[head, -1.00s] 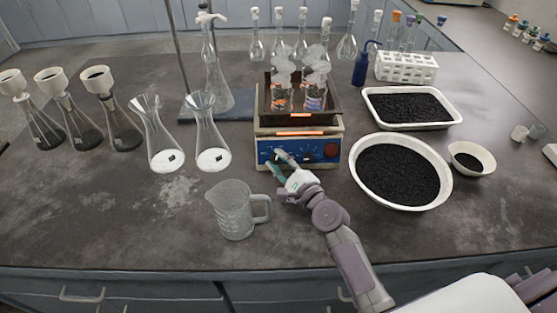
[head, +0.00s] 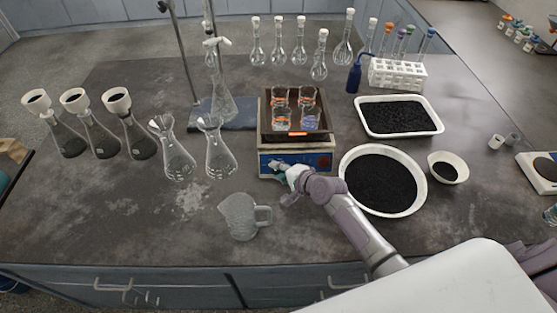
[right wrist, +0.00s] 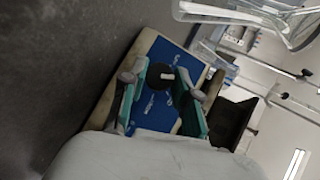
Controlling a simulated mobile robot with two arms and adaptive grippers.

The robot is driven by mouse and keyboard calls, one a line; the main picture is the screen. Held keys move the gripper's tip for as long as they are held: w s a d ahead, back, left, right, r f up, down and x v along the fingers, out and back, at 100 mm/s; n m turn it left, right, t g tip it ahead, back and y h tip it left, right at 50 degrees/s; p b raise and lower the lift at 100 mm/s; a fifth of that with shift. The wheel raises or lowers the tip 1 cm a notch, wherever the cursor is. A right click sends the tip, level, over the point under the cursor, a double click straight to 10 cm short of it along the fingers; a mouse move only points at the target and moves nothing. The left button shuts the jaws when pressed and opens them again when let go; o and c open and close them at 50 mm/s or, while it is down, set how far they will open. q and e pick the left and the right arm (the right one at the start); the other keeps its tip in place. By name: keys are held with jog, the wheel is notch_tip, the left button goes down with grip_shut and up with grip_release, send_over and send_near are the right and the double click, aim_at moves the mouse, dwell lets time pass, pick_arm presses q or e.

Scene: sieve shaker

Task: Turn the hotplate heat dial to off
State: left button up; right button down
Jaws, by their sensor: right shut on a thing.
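The hotplate (head: 322,160) stands mid-bench with its blue front panel facing me. In the right wrist view its panel (right wrist: 152,108) fills the space between my fingers. The black heat dial (right wrist: 160,76) sits on that panel between the fingertips. My right gripper (head: 278,167) is at the left part of the panel, shut on the dial. It also shows in the right wrist view (right wrist: 162,82), one finger on each side of the dial. In the head view the gripper hides the dial, and I cannot read its setting. My left gripper is not in view.
Several beakers (head: 309,119) stand in the dark tray on the hotplate. A glass jug (head: 238,216) stands left of my right arm. A large bowl of black grains (head: 345,185) is close on the right. Two conical flasks (head: 221,158) stand to the left.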

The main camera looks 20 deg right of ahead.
jog(key=n+g+h+p, duration=0.1)
jog(key=n+p, duration=0.1)
jog(key=p, duration=0.1)
jog(key=n+g+h+p, duration=0.1)
jog(key=n+p, duration=0.1)
jog(key=p, duration=0.2)
jog(key=shift+a+r+g, duration=0.15)
jog(key=shift+r+g, duration=0.15)
jog(key=shift+r, duration=0.05)
jog(key=shift+f+n+g+h+p, duration=0.15)
jog(key=shift+n+g+h+p, duration=0.25)
jog(key=shift+n+h+p, duration=0.45)
jog(key=shift+f+n+g+h+p, duration=0.1)
jog(key=shift+n+g+h+p, duration=0.25)
jog(key=shift+n, duration=0.3)
jog(key=c, duration=0.9)
grip_release()
jog(key=shift+w, duration=0.1)
jog(key=shift+o, duration=0.2)
jog(key=v, duration=1.2)
